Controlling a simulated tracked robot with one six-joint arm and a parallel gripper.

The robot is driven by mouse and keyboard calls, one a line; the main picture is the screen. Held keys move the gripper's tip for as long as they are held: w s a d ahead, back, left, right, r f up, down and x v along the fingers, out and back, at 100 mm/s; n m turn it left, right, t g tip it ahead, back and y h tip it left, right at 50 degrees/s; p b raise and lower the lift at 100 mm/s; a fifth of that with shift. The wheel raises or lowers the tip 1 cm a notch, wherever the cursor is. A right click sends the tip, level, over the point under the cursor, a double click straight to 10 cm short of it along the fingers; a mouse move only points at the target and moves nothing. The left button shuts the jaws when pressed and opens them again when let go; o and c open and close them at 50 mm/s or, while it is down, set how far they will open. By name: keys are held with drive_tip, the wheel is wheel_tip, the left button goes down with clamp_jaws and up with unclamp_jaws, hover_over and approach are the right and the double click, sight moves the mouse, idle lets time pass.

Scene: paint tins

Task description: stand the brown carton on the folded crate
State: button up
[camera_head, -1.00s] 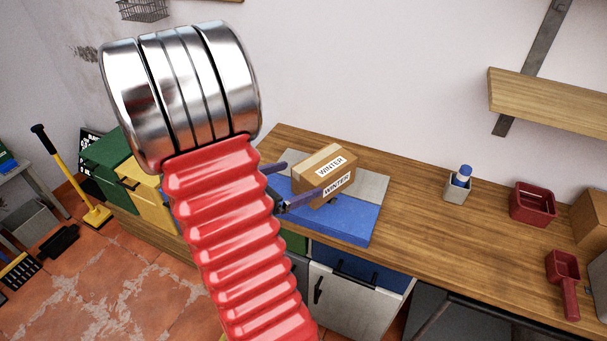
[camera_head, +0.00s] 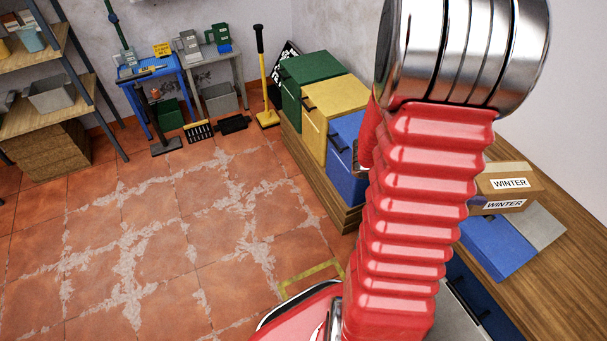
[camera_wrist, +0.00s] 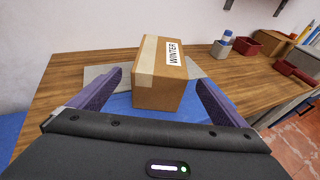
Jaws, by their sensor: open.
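The brown carton (camera_head: 515,182), labelled WINTER, stands upright on a flat blue-and-grey slab on the wooden bench. I take this slab as the folded crate (camera_head: 503,246); its blue part is nearer the bench's front edge. In the wrist view the carton (camera_wrist: 158,88) rests over the blue part of the crate (camera_wrist: 119,108), with grey showing behind it. My gripper (camera_wrist: 159,79) is open, with one finger on each side of the carton and visible gaps between.
Green (camera_head: 312,82), yellow (camera_head: 335,105) and blue (camera_head: 346,150) bins stand in a row left of my arm. A small pot with a bottle (camera_wrist: 222,46) and a red tub (camera_wrist: 270,42) stand farther along the bench. The tiled floor at left is largely clear.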

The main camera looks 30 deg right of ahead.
drive_tip(key=w+a+r+m+t+y, duration=0.4)
drive_tip(key=a, duration=1)
drive_tip(key=w+a+r+m+t+y, duration=0.4)
drive_tip(key=a, duration=1)
drive_tip(key=w+a+r+m+t+y, duration=0.3)
drive_tip(key=w+a+m+t+y, duration=0.1)
drive_tip(key=a, duration=1)
drive_tip(key=shift+a+r+y, duration=0.3)
drive_tip(key=shift+r+y, duration=0.1)
drive_tip(key=shift+w, duration=0.1)
